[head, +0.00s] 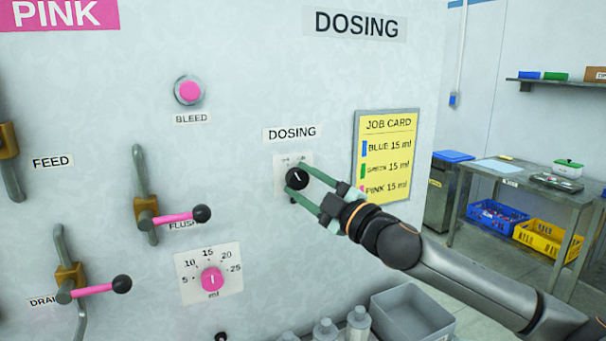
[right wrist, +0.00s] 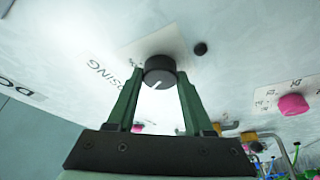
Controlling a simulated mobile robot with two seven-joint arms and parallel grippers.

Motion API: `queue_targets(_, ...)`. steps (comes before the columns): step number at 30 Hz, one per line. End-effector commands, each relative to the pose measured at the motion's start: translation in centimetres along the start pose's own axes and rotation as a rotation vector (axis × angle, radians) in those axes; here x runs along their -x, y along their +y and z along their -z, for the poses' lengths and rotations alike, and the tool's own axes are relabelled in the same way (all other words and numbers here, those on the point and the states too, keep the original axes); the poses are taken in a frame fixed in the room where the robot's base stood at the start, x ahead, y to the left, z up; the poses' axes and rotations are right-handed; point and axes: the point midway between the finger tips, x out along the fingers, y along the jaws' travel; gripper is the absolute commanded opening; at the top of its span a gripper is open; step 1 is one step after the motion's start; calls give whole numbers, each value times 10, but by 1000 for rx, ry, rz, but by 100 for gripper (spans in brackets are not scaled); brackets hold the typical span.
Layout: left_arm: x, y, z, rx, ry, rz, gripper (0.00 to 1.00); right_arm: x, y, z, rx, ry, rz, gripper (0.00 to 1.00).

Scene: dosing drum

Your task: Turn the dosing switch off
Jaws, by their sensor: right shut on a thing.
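The dosing switch (head: 296,179) is a black round knob with a white pointer line, on a small white plate under the DOSING label (head: 292,133). In the head view its pointer looks close to upright; the position marks on the plate are too small to read. My right gripper (head: 298,182) is shut on the knob, with one green finger on each side. In the right wrist view the knob (right wrist: 160,71) sits between the two fingertips (right wrist: 160,82), its white line showing. My left gripper is not in view.
A yellow job card (head: 385,120) hangs right of the switch. Pink-handled levers (head: 175,218), a pink dial (head: 212,279) and a pink bleed button (head: 189,90) are on the panel to the left. A grey bin (head: 412,318) and several bottles stand below. A table (head: 520,178) is at right.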

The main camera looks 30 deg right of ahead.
Motion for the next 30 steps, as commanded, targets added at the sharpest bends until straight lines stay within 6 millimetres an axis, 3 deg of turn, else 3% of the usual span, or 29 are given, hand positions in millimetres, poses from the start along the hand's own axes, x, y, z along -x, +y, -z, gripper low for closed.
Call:
queue_targets(13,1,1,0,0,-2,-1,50,0,0,0,13,-1,4,0)
queue_targets(14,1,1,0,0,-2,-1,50,0,0,0,13,-1,4,54)
queue_targets(21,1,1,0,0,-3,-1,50,0,0,0,11,-1,3,81)
queue_targets(30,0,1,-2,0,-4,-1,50,2,-1,-1,10,-1,3,82)
